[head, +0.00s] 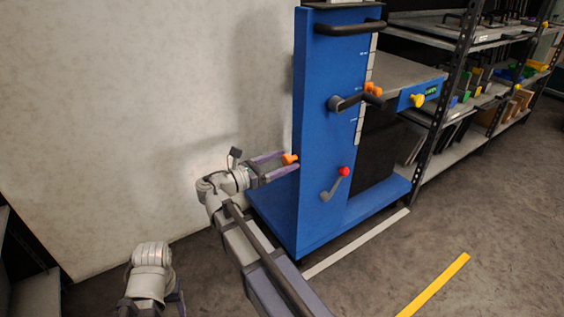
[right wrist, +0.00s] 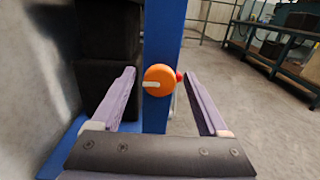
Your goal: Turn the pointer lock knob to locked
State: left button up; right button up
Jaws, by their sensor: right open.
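A round orange knob (right wrist: 160,76) with a white pointer mark (right wrist: 151,85) sits on the side of the blue column in the right wrist view. The mark points left. In the head view an orange knob (head: 290,159) shows at the column's left edge. My right gripper (head: 284,165) is open, its fingers on either side of this knob. In the right wrist view the fingers (right wrist: 168,100) stand clear of it, with gaps left and right. My left gripper (head: 153,300) is only partly in view at the bottom left, and its jaws are unclear.
The blue lift column (head: 320,150) carries black handles (head: 350,28), another orange knob (head: 373,89), a red-knobbed lever (head: 336,185) and a yellow knob (head: 417,101) beside a small green display. Shelving (head: 455,90) stands at right, a pale wall (head: 130,120) at left. Floor at right is clear.

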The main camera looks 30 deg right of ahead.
jog(key=shift+c, duration=0.3)
grip_shut()
dwell(0.3)
jog(key=m, duration=0.4)
jog(key=shift+s, duration=0.1)
jog(key=m, duration=0.4)
jog(key=shift+f+m, duration=0.1)
jog(key=shift+m, duration=0.2)
jog(key=m, duration=0.4)
jog(key=shift+s, duration=0.1)
jog(key=m, duration=0.5)
jog(key=shift+f, duration=0.15)
jog(key=shift+m, duration=0.3)
